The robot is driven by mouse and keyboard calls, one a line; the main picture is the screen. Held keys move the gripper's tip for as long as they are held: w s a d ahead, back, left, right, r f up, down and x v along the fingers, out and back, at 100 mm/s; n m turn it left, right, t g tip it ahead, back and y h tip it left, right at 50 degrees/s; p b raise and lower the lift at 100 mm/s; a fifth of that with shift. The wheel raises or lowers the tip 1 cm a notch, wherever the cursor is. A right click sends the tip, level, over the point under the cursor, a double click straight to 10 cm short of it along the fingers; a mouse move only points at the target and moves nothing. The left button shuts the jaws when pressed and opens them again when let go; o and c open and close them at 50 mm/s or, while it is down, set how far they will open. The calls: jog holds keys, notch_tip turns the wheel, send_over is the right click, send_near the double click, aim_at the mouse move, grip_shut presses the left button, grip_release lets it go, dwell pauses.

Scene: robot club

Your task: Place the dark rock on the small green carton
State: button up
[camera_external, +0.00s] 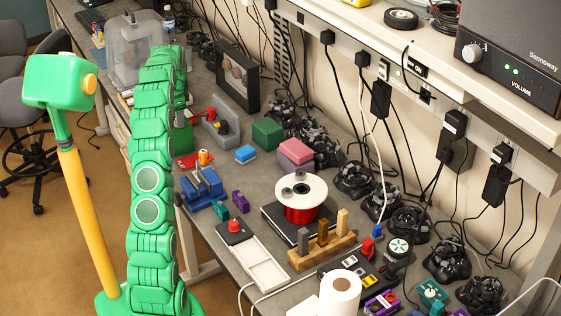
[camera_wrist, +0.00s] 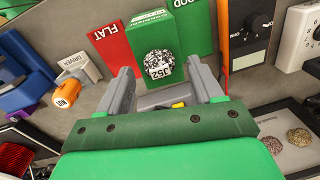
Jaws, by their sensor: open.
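The dark rock, speckled black and white with a "352" label (camera_wrist: 158,64), shows just beyond my fingertips in the wrist view. Green surface of the small green carton (camera_wrist: 150,22) shows above and around it; the rock appears to rest on the carton's near part. My gripper (camera_wrist: 165,73) is open, with one grey finger left and one right of the rock. I see no finger touching the rock. In the external view, my green arm hides the gripper and the rock.
A red "FLAT" card (camera_wrist: 110,42) and a green card (camera_wrist: 196,22) flank the carton. An orange-handled driver (camera_wrist: 72,93) is left. A grey holder with a red part (camera_external: 221,132) is close by.

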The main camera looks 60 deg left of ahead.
notch_tip(320, 180, up, 11)
jog(key=shift+d+f, duration=0.2)
jog(key=shift+d, duration=0.2)
jog(key=w+d+r, duration=0.1)
jog(key=w+d, duration=0.3)
jog(key=d, duration=0.5)
jog(key=w+d+r, duration=0.2)
jog(key=w+d, duration=0.1)
jog(key=d, duration=0.5)
jog(key=s+d+h, duration=0.1)
jog(key=d, duration=2.2)
jog(key=s+d+f+g, duration=0.1)
jog(key=s+d+f, duration=0.1)
jog(key=s+d, duration=0.4)
jog(key=s+d+f, duration=0.1)
jog(key=s+d, duration=0.2)
jog(key=d, duration=0.5)
jog(key=s+d+f, duration=0.3)
jog(key=s+d, duration=0.2)
jog(key=s, duration=0.3)
jog(key=s+d+f+n+g, duration=0.1)
jog(key=s+d+f, duration=0.3)
jog(key=s, duration=0.4)
jog(key=shift+s+d+n, duration=0.3)
jog(key=shift+s+d, duration=0.05)
jog(key=shift+d, duration=0.1)
